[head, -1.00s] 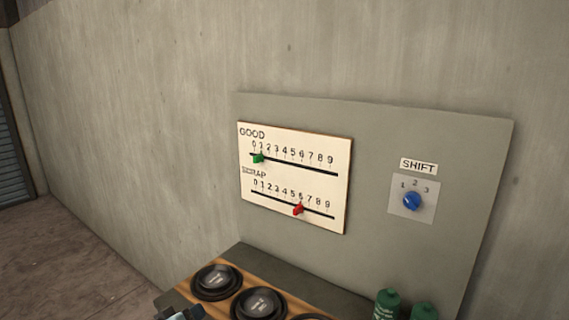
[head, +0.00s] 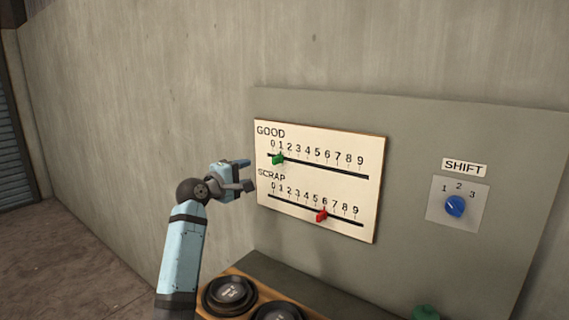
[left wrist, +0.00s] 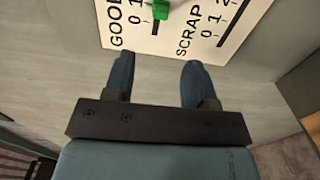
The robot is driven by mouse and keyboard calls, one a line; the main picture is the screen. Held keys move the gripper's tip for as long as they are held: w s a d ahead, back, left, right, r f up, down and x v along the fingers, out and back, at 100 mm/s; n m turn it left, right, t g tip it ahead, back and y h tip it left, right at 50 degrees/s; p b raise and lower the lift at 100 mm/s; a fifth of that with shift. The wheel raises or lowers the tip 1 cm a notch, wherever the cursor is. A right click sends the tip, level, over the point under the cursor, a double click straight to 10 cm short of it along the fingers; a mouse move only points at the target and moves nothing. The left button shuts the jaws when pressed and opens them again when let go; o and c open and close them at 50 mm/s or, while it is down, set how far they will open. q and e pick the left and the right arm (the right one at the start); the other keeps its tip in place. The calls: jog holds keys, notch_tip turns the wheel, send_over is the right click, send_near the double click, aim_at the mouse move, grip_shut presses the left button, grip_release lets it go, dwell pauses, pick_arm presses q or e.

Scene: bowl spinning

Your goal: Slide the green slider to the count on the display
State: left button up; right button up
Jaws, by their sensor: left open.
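The green slider (head: 278,159) sits at the left end of the GOOD scale, near the 0 and 1 marks, on the white panel (head: 345,180). It also shows at the top of the left wrist view (left wrist: 160,8). The red slider (head: 321,215) sits near 6 on the SCRAP scale. My left gripper (head: 247,174) is just left of the panel, open and empty, its fingers pointing toward the panel and apart from the green slider. It also shows in the left wrist view (left wrist: 160,72). No display is in view. My right gripper is not in view.
The white panel is mounted on a grey board (head: 415,150). A blue SHIFT knob (head: 455,206) is to its right. Below are a wooden-edged surface with black round parts (head: 229,295) and a green object (head: 425,312). The wall (head: 150,100) is bare.

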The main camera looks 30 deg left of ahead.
aim_at(274, 162)
pick_arm(q)
jog(key=w, duration=0.4)
jog(key=w+p, duration=0.1)
jog(key=w, duration=0.3)
jog(key=w+d, duration=0.1)
jog(key=w, duration=0.3)
jog(key=shift+p, duration=0.3)
jog(key=shift+w, duration=0.6)
grip_shut()
jog(key=shift+d, duration=0.15)
